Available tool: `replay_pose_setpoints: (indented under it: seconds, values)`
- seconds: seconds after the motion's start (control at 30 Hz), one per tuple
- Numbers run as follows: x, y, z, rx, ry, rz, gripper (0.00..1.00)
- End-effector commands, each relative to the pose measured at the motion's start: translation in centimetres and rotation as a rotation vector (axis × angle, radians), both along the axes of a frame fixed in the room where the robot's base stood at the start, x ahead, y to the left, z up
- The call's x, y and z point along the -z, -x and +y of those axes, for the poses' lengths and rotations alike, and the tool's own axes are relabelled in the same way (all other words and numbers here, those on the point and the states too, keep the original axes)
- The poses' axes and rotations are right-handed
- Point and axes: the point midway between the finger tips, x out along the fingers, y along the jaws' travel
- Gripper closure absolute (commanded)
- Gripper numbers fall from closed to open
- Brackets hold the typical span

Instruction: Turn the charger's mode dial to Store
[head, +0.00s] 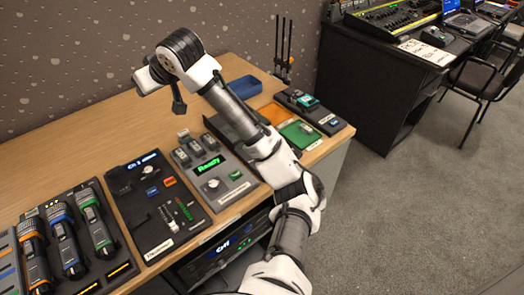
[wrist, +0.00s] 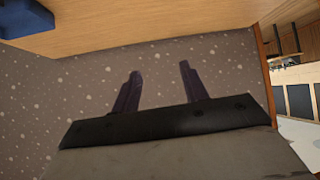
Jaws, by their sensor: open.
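A grey unit with a lit green "Ready" display (head: 208,166) sits on the wooden desk in the head view; it looks like the charger. A round pale dial (head: 213,184) is on its front left part; its markings and pointer are too small to read. Batteries or similar blocks show at its back. My gripper (head: 179,107) is raised above the desk, behind and above this unit, and touches nothing. In the wrist view my gripper (wrist: 159,82) is open and empty, its two dark fingers apart. The charger does not show there.
Left of the charger are a black panel (head: 138,208) with a blue display and handheld microphones (head: 68,245) in a dock. The desk (head: 117,115) behind the charger is clear.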

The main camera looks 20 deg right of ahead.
Motion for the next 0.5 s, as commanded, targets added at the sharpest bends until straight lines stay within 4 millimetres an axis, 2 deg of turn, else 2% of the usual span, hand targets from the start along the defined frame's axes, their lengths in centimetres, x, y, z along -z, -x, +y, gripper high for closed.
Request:
replay_pose_setpoints:
  seconds: [0.03, 0.17, 0.3, 0.4, 0.5]
  values:
    - [1.0, 0.2, -2.5, 0.027, 0.058, 0.082, 0.56]
    - [4.4, 2.1, -9.2, 0.112, 0.171, 0.337, 0.56]
    - [6.9, 5.6, -17.0, 0.244, 0.242, 0.599, 0.56]
    - [7.8, 8.1, -21.1, 0.327, 0.261, 0.739, 0.56]
    - [8.1, 9.8, -23.6, 0.381, 0.265, 0.823, 0.56]
